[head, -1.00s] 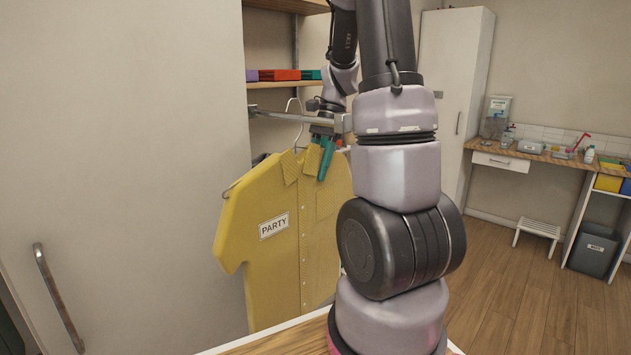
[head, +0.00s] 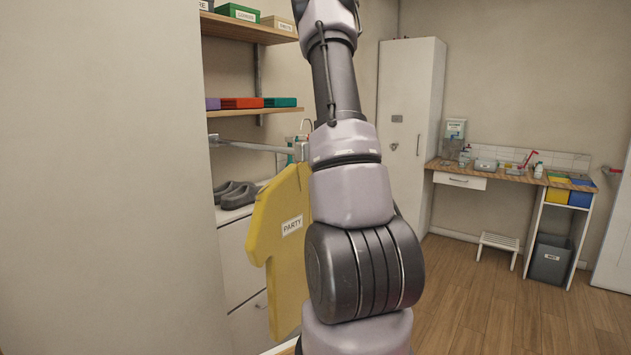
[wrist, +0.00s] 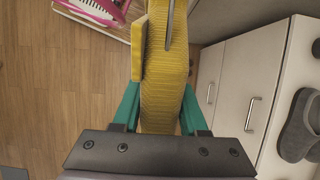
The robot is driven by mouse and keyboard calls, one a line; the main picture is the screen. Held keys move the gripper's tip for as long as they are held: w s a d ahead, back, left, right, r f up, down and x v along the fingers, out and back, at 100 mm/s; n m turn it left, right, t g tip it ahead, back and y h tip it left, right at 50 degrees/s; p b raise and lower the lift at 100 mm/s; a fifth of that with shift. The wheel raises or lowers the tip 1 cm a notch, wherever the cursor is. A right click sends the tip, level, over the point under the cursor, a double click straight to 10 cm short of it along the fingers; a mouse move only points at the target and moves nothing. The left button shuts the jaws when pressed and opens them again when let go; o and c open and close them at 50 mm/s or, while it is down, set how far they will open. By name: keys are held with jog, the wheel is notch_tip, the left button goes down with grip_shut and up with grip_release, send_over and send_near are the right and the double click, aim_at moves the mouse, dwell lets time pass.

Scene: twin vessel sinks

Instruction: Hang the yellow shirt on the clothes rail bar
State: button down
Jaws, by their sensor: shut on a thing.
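The yellow shirt (head: 277,240) with a PARTY label hangs upright, partly hidden behind my arm in the head view. In the wrist view the shirt (wrist: 163,75) is seen from above, between the teal fingers of my gripper (wrist: 160,98), which is shut on its top. A thin metal hanger hook (wrist: 170,25) rises from it; the hook (head: 306,125) also shows in the head view. A grey metal bar (head: 252,146) runs below the shelf, its right end close to the hook. I cannot tell whether hook and bar touch.
Dark shoes (head: 236,194) rest on a white cabinet (head: 240,265) behind the shirt. A wooden shelf (head: 250,111) with coloured items is above the bar. A large pale panel (head: 100,180) fills the left. Open wooden floor (head: 480,300) lies right, with a white step stool (head: 499,245).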

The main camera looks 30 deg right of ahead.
jog(key=shift+r, duration=0.9)
jog(key=shift+d, duration=0.15)
jog(key=shift+w+d, duration=0.6)
jog(key=shift+d, duration=0.95)
jog(key=shift+w+d, duration=0.55)
jog(key=shift+d, duration=0.95)
jog(key=shift+w+d, duration=0.6)
jog(key=shift+d, duration=0.95)
jog(key=shift+s, duration=0.1)
